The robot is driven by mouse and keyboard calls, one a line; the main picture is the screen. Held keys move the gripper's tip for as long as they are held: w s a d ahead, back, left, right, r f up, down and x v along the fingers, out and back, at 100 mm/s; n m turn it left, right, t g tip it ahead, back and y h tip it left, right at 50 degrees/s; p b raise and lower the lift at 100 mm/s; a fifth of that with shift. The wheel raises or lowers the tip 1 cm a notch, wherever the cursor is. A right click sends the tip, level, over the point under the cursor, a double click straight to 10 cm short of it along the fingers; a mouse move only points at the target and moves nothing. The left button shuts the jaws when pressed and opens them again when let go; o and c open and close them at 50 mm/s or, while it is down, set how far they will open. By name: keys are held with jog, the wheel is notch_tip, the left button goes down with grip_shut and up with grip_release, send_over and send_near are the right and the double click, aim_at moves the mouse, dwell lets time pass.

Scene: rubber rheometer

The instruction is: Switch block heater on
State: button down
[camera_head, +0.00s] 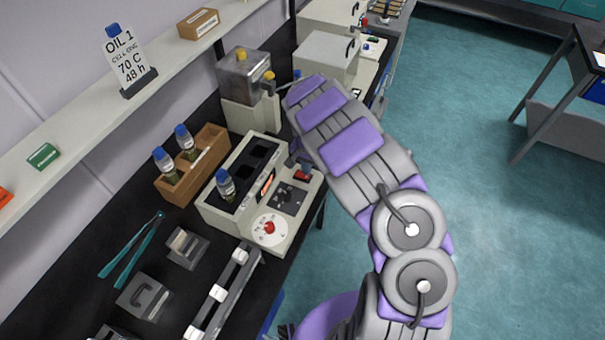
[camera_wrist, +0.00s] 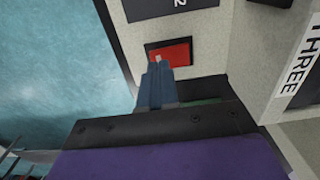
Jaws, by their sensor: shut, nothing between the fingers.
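The block heater (camera_head: 210,205) is a cream box on the black bench, with dark wells in its top and a blue-capped bottle (camera_head: 225,186) in one well. Its front panel has a red switch (camera_head: 302,175), an orange-red display (camera_head: 266,184) and a round dial with a red knob (camera_head: 269,228). In the wrist view the red switch (camera_wrist: 176,51) sits in a dark frame. My gripper (camera_wrist: 157,62) is shut and empty, its tips over the switch's lower left part. I cannot tell whether they touch. In the head view my arm partly hides the gripper.
A wooden rack (camera_head: 190,178) with blue-capped bottles stands left of the heater. Teal tongs (camera_head: 133,247) and a rail with white blocks (camera_head: 222,290) lie nearer.

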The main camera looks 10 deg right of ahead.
jog(key=shift+f, duration=0.9)
dwell(0.4)
jog(key=shift+r, duration=0.15)
jog(key=shift+r+p, duration=0.95)
jog(key=shift+r, duration=2.45)
